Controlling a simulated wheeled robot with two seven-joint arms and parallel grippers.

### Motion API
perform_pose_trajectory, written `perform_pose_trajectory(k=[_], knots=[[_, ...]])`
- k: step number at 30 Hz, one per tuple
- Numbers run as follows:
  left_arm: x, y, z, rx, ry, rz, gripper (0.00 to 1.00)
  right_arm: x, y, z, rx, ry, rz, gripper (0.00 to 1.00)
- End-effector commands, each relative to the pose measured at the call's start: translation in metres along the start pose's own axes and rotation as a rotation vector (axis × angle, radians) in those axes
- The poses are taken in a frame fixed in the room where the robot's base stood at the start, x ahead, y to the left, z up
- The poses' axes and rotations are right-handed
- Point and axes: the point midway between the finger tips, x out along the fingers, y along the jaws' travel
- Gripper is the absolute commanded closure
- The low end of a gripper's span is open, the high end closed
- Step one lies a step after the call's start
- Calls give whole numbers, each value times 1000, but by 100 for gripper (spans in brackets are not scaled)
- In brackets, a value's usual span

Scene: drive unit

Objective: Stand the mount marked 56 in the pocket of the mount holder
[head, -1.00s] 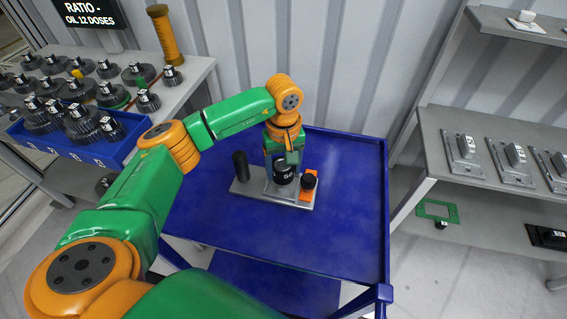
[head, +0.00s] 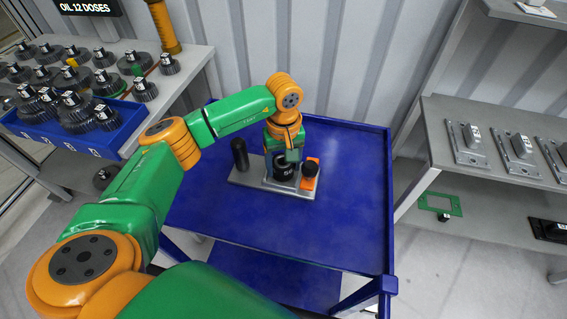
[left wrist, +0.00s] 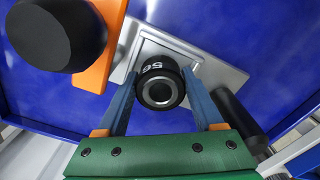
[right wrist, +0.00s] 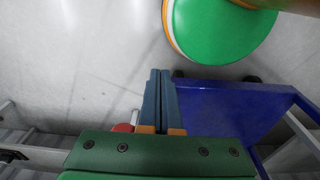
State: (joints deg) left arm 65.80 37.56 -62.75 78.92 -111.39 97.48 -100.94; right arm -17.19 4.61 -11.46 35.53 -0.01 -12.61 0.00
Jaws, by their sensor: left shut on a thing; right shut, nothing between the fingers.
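The mount marked 56 (left wrist: 160,82) is a black round collar with a white number and a hollow centre. My left gripper (head: 284,166) is shut on it, with a blue finger on each side in the left wrist view (left wrist: 162,72). The mount holder (head: 244,178) is a grey metal plate with a black post and an orange part under a black knob. The mount is upright at the holder's middle. Its underside and the pocket are hidden, so I cannot tell whether it is seated. My right gripper (right wrist: 160,72) is shut and empty, away from the holder.
The holder stands on a blue cart (head: 345,220) with a raised rim and bare top around it. A bench (head: 190,75) with several gears and a blue bin (head: 125,117) stands left. A grey shelf (head: 445,112) with several plate-mounted parts stands right.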

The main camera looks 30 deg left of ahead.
Motion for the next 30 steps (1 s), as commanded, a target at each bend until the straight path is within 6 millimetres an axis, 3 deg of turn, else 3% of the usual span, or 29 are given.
perform_pose_trajectory(k=[14,15,18,23,30], knots=[[11,-1,1,1,-2,-3,100,10,0,1,0,0,0,100],[11,-1,1,1,-3,-4,23,9,0,1,0,0,0,100],[12,-1,2,2,-5,-7,0,9,0,1,0,0,0,100],[6,-2,2,2,-5,-8,0,13,0,1,0,0,0,100],[-48,-1,1,-1,7,7,0,23,0,2,0,0,0,100]])
